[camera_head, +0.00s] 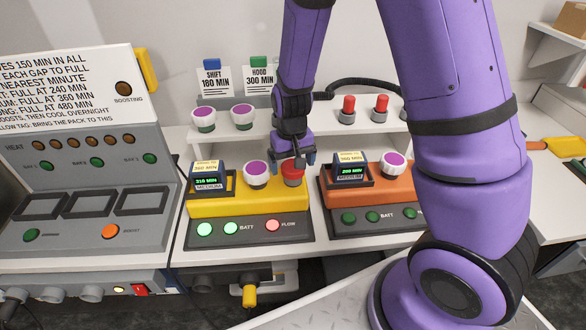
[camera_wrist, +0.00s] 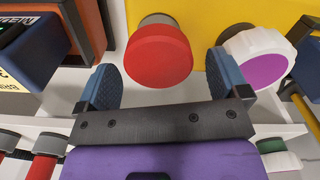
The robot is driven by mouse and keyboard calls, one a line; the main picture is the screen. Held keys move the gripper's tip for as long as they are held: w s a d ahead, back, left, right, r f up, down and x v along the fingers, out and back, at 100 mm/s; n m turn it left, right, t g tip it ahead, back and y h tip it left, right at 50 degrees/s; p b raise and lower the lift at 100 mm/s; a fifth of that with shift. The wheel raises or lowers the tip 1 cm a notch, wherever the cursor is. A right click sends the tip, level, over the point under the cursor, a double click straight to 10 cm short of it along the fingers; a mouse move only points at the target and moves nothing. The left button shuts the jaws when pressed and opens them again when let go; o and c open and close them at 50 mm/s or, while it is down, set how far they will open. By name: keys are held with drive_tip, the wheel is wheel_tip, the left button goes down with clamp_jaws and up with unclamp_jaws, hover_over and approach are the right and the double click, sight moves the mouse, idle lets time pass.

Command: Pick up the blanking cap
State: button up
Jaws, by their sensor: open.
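A red blanking cap (camera_head: 292,172) sits on the right part of the yellow pump unit (camera_head: 262,203). In the wrist view the round red cap (camera_wrist: 158,57) lies between my two blue finger pads, with gaps on both sides. My gripper (camera_head: 291,158) is open and empty, pointing down over the cap. The gripper partly hides the cap's top in the head view. I cannot tell whether the pads are level with the cap.
A white filter with a purple face (camera_head: 256,173) stands close left of the cap. An orange unit (camera_head: 375,190) is to the right. The shelf behind holds white-purple filters (camera_head: 204,118) and two red caps (camera_head: 348,108). Two cards (camera_head: 215,80) stand behind. A grey charger (camera_head: 85,200) is left.

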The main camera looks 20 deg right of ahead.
drive_tip(key=shift+f, duration=0.25)
drive_tip(key=shift+c, duration=0.3)
drive_tip(key=c, duration=1)
drive_tip(key=shift+r, duration=0.1)
